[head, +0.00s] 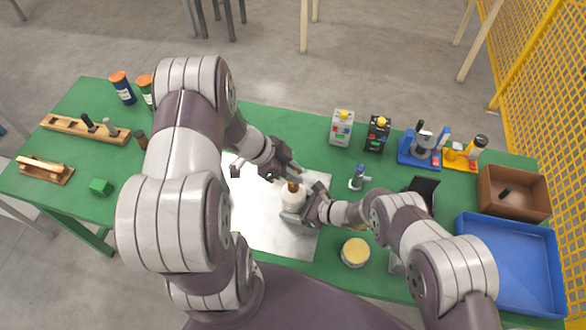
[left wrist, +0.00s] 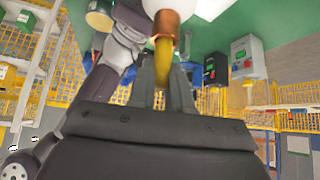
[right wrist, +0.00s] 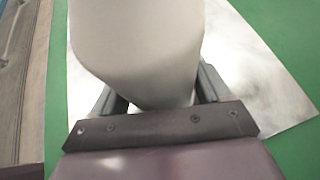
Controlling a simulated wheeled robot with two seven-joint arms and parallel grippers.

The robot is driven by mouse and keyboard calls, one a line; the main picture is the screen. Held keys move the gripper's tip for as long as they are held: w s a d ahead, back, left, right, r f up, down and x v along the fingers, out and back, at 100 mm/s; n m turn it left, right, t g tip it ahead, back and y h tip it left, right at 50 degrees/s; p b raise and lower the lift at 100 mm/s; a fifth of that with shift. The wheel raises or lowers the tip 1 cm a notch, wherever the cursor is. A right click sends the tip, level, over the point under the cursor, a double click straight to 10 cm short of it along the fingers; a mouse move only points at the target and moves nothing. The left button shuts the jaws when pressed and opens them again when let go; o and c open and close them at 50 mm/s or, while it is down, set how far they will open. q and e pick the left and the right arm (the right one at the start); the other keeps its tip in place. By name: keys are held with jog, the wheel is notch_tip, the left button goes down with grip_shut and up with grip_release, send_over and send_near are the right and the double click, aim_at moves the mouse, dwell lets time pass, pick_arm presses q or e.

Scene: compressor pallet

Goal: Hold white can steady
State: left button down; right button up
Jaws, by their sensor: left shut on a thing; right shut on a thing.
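The white can (head: 291,199) stands over the bright metal sheet on the green table, with a copper-brown top piece (head: 293,186). My right gripper (head: 307,211) is shut on the can from the right; in the right wrist view the can's white body (right wrist: 137,50) fills the space between the fingers. My left gripper (head: 287,173) is at the can's top. In the left wrist view, its fingers (left wrist: 162,88) are around a yellow tip (left wrist: 163,62) that extends from the copper collar (left wrist: 164,27). The can's base is hidden in the head view.
The metal sheet (head: 262,225) lies under both grippers. A yellow-topped tin (head: 355,252) and a small bottle-like item (head: 358,178) stand to the right. A blue tray (head: 512,262) and a brown box (head: 513,193) are at the far right. A green block (head: 101,187) lies left.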

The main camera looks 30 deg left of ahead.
pick_arm(q)
jog(key=shift+f, duration=0.7)
jog(key=c, duration=1)
grip_release()
jog(key=v, duration=1.2)
